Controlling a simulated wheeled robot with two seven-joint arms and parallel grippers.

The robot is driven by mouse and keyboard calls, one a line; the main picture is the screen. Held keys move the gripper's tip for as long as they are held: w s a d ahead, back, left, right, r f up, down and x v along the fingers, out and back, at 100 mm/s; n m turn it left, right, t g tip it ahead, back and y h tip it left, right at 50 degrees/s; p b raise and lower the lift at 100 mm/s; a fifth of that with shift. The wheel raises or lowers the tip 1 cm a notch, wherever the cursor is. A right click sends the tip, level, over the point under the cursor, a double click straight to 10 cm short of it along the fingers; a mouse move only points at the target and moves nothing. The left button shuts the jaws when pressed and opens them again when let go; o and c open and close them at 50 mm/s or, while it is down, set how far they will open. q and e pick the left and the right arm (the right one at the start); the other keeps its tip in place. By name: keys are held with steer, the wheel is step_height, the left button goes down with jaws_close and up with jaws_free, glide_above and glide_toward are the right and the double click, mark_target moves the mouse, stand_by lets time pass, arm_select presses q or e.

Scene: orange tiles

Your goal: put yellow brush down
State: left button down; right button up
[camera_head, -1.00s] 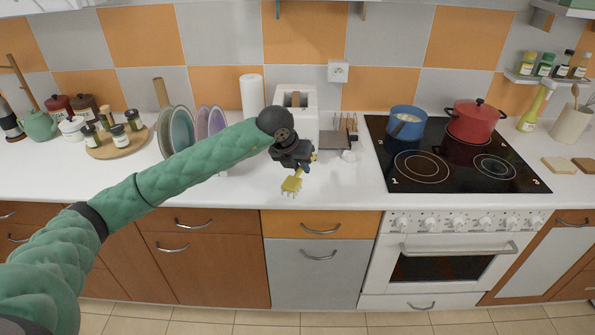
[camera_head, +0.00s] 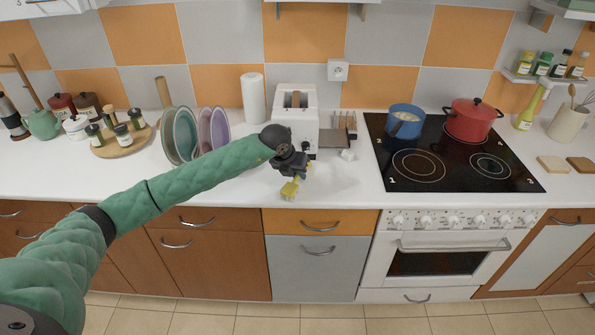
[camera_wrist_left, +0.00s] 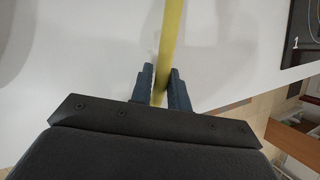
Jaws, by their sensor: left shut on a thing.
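The yellow brush (camera_head: 289,189) is in my left gripper (camera_head: 299,178), above the front edge of the white counter. In the head view its yellow end shows below the jaws, and the rest is hidden by the gripper. In the left wrist view, the two dark fingers of my left gripper (camera_wrist_left: 160,84) are closed on the brush's yellow handle (camera_wrist_left: 171,40), which runs up out of the picture. I cannot tell whether the brush touches the counter. My right gripper is in neither view.
The white counter (camera_head: 235,180) is clear around the gripper. A white toaster (camera_head: 296,112) and a small rack (camera_head: 343,130) stand behind. Upright plates (camera_head: 182,135) are on the left. The black stove (camera_head: 450,165) with a blue pot (camera_head: 405,122) and a red pot (camera_head: 470,120) is on the right.

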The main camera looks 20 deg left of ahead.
arm_select(q)
steer(key=shift+f, duration=0.15)
steer(key=c, duration=1.3)
jaws_free()
steer(key=shift+c, duration=0.2)
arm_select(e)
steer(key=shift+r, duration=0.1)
arm_select(q)
steer(key=shift+s+a+r+b, duration=0.1)
steer(key=shift+s+r+b, duration=0.05)
steer(key=shift+r+b, duration=0.2)
steer(key=b+v, duration=0.4)
steer(key=v, duration=0.7)
steer(key=shift+r, duration=0.2)
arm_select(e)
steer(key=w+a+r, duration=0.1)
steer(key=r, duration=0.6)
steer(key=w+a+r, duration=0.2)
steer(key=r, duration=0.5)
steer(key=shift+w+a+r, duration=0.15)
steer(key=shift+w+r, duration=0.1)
arm_select(q)
steer(key=shift+b, duration=0.3)
